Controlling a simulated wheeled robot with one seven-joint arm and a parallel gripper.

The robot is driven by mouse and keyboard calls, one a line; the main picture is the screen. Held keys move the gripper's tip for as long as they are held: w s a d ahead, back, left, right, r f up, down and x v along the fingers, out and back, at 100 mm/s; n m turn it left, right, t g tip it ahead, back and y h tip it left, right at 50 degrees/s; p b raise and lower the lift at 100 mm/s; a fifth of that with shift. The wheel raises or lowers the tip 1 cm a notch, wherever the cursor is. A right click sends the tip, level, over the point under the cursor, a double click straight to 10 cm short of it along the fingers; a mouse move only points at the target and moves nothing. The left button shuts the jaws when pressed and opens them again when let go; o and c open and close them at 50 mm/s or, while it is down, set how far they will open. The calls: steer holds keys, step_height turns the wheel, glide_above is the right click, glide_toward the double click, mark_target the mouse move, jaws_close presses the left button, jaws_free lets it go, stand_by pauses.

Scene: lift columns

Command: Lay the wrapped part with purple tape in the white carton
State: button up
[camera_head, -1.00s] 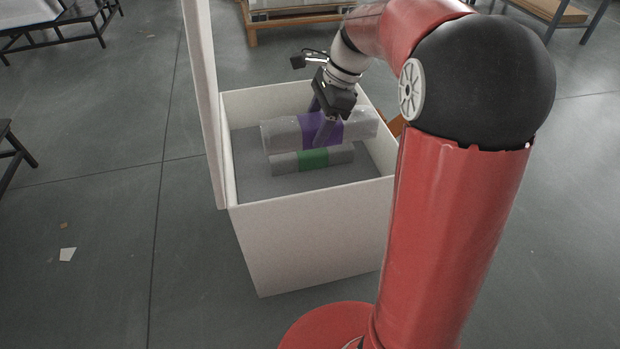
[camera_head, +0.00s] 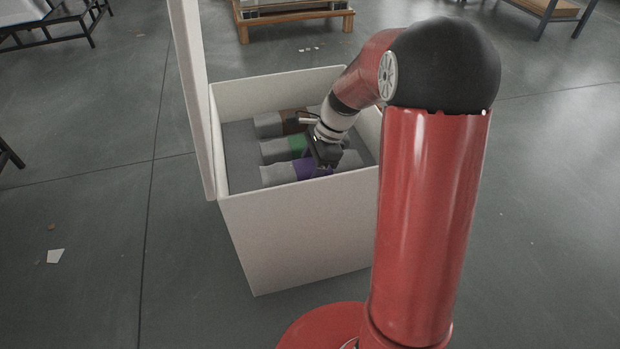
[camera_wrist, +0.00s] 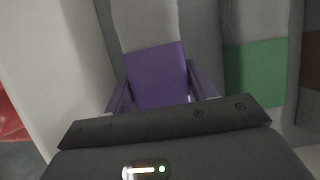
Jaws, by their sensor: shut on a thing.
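The white carton (camera_head: 290,228) stands open on the floor in front of me. The wrapped part with purple tape (camera_head: 279,175) is inside it, along the near wall. My gripper (camera_head: 322,168) reaches down into the carton and is shut on this part at its purple band. In the wrist view the purple band (camera_wrist: 158,76) lies between my two fingers (camera_wrist: 160,92). The carton's near wall hides the part's lower side, so I cannot tell whether it touches the bottom.
A wrapped part with green tape (camera_head: 275,151) lies beside the purple-taped one in the carton. Behind it lies one with brown tape (camera_head: 268,124). The carton's tall flap (camera_head: 192,100) stands up at the left. A pallet (camera_head: 295,18) is at the back.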

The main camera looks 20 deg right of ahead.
steer(key=shift+f, duration=1.5)
steer(key=shift+b, duration=0.3)
steer(key=o, duration=1.4)
steer(key=shift+f, duration=0.15)
